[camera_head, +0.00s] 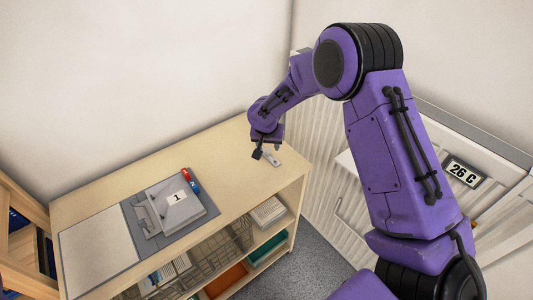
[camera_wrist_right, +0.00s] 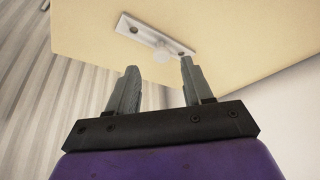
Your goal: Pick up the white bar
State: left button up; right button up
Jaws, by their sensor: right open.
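The white bar (camera_head: 275,159) lies on the right part of the wooden shelf top (camera_head: 130,178). In the right wrist view the bar (camera_wrist_right: 145,33) is a flat strip with dark holes near its ends and a round white knob in the middle. My right gripper (camera_head: 258,153) is just left of and over the bar in the head view. In the wrist view its two fingers (camera_wrist_right: 158,80) are apart with nothing between them, and the bar lies beyond their tips. My left gripper is not in view.
A grey device labelled 1 (camera_head: 176,204), with red and blue parts at its corner, sits on a grey mat with a white panel (camera_head: 97,246). Lower shelves hold a wire basket (camera_head: 215,249) and books. A panel reading 26 C (camera_head: 463,172) is at right.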

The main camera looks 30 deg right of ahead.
aim_at(268, 150)
jog(key=x, duration=0.3)
jog(key=shift+w+a+f, duration=0.1)
jog(key=shift+f, duration=0.25)
jog(key=shift+r, duration=0.1)
grip_shut()
